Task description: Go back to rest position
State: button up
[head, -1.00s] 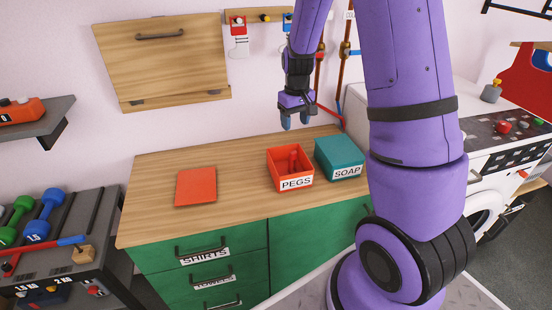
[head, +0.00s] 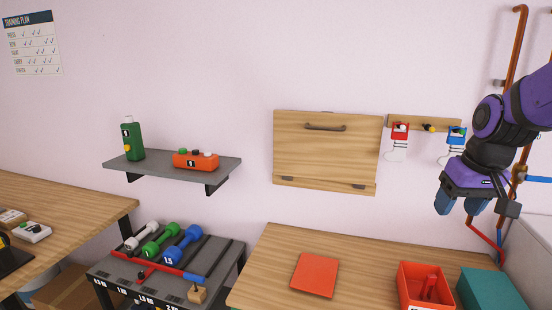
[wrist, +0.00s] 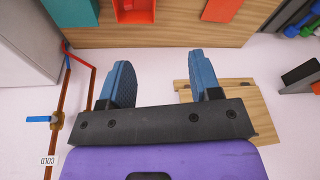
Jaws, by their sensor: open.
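My gripper (head: 461,205) is at the right of the head view, raised above the counter in front of the pale wall. Its two blue fingers are apart and nothing is between them in the wrist view (wrist: 160,85). Below it on the wooden counter (head: 262,285) stand an open red box (head: 407,297) with a red item inside, and a teal box (head: 490,288). An orange-red flat square (head: 315,274) lies on the counter to the left. My gripper touches none of them.
Copper pipes (head: 515,60) run up the wall beside my arm. A closed wooden wall panel (head: 325,150) and a hook rail (head: 450,123) hang behind. A grey shelf (head: 135,172) holds a green bottle (head: 131,140). A dumbbell rack (head: 225,272) stands at lower left.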

jog(key=s+a+r+t, duration=0.1)
jog(key=s+a+r, duration=0.1)
jog(key=s, duration=0.6)
jog(key=s+a+r+t, duration=0.1)
jog(key=s+a+r, duration=0.2)
jog(key=s+r, duration=0.2)
jog(key=s, duration=0.3)
jog(key=shift+s+t, duration=0.15)
jog(key=shift+t, duration=0.15)
